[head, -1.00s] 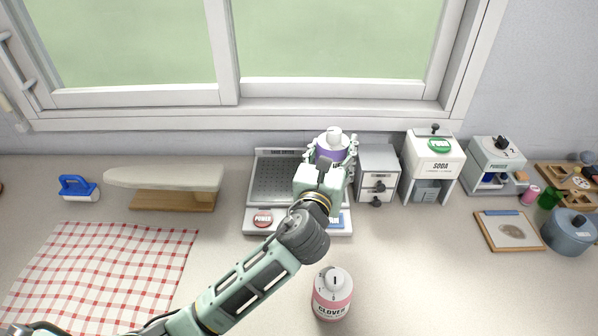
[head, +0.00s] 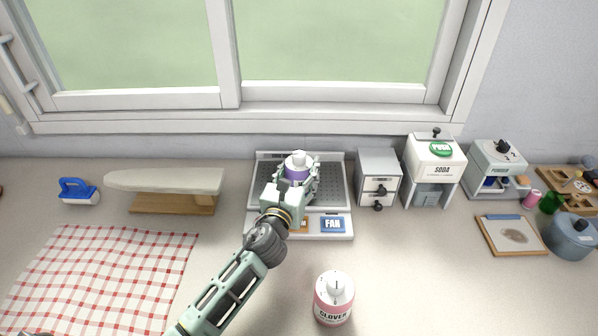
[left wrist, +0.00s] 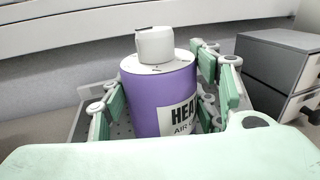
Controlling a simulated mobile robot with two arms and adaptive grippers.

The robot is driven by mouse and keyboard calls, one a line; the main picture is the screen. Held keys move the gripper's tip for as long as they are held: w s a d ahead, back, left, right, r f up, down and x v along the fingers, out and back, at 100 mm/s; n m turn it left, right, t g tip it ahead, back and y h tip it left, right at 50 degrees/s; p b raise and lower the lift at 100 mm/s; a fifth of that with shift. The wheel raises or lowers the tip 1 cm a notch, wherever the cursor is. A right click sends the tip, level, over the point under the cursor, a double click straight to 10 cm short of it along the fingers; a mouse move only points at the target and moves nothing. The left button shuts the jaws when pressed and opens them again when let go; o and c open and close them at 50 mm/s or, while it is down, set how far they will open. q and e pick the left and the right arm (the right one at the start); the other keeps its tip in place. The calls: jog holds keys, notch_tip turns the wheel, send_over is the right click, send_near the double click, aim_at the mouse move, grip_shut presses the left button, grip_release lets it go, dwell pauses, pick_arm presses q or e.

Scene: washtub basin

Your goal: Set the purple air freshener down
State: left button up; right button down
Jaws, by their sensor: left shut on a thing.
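The purple air freshener (head: 298,173) has a white top and knob. In the left wrist view the purple air freshener (left wrist: 163,100) stands upright between the green fingers, its label partly hidden. My left gripper (head: 299,180) is shut on it, over the perforated plate of the grey fan device (head: 333,190). I cannot tell whether its base touches the plate. My right gripper is not in view.
A pink clover air freshener (head: 333,298) stands on the counter in front. A small grey drawer unit (head: 378,178) and a soda dispenser (head: 434,170) stand right of the device. An ironing board (head: 165,182) and a checked cloth (head: 105,275) lie left.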

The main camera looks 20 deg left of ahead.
pick_arm(q)
jog(key=shift+f, duration=0.1)
jog(key=o, duration=1.4)
jog(key=shift+c, duration=0.2)
jog(key=shift+r, duration=0.2)
jog(key=s+b, duration=0.1)
jog(key=s, duration=1.1)
jog(key=shift+s, duration=0.1)
